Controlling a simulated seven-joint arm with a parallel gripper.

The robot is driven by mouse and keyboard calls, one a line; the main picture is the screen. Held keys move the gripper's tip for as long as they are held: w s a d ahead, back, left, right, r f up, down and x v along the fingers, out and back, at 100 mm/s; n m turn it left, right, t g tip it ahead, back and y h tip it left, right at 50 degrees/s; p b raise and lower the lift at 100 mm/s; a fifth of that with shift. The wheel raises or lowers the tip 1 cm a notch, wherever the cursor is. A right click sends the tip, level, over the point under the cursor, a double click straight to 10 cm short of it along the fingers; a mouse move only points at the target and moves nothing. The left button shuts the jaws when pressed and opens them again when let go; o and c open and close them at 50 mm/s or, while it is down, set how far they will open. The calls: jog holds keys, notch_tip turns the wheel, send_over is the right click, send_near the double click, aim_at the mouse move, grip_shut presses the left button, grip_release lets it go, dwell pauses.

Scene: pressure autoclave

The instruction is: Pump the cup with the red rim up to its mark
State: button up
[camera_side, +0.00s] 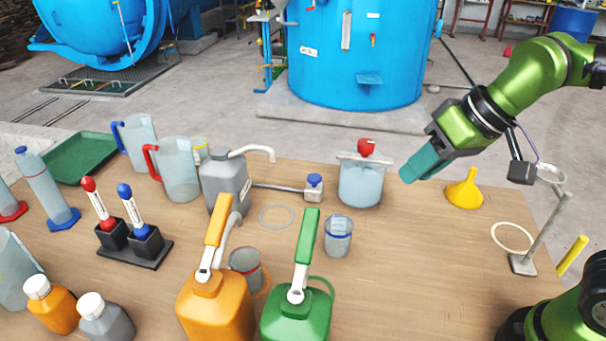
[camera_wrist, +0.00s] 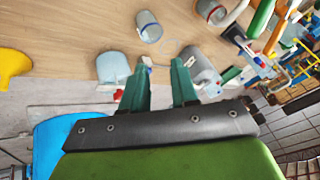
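The cup with the red rim (camera_side: 246,266) stands on the table behind and between two pump jugs; it also shows at the top of the wrist view (camera_wrist: 211,10). Its fill level is too small to tell. The orange pump jug (camera_side: 215,312) has a raised orange handle. The green pump jug (camera_side: 297,318) has a raised green handle. A grey jug (camera_side: 224,180) with a curved spout stands farther back. A blue-marked cup (camera_side: 338,238) stands to the right. My gripper (camera_side: 410,172) is open and empty above the table's far right; its fingers are apart in the wrist view (camera_wrist: 160,66).
A clear vessel with a red knob (camera_side: 361,186) stands close left of my gripper. A yellow funnel (camera_side: 464,190) and a ring stand (camera_side: 540,240) are at the right. Jugs, bottles and a marker holder (camera_side: 134,245) crowd the left.

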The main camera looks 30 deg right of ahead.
jog(key=w+a+r+n, duration=0.1)
jog(key=w+a, duration=0.1)
jog(key=a, duration=0.2)
jog(key=w+a+r+n+g, duration=0.1)
jog(key=a+n, duration=0.1)
jog(key=a, duration=0.2)
jog(key=w+a+r+n, duration=0.1)
jog(key=w+a+r, duration=0.1)
jog(key=a, duration=0.2)
jog(key=shift+w+a+r+n+g, duration=0.1)
jog(key=shift+w+a+n+g, duration=0.2)
jog(key=shift+n, duration=0.1)
grip_shut()
jog(key=n+h, duration=0.2)
jog(key=n, duration=0.2)
send_near(216, 212)
notch_tip(216, 212, up, 3)
jog(key=s, duration=0.2)
notch_tip(216, 212, up, 4)
jog(key=a, duration=0.1)
jog(key=x, duration=0.4)
jog(key=d+x, duration=0.1)
jog(key=x, duration=0.7)
jog(key=shift+s+d+f, duration=0.15)
jog(key=shift+s+f, duration=0.05)
jog(key=shift+f, duration=0.1)
jog(key=shift+w+d+f, duration=0.15)
jog(key=shift+w+f, duration=0.05)
jog(key=shift+f, duration=0.25)
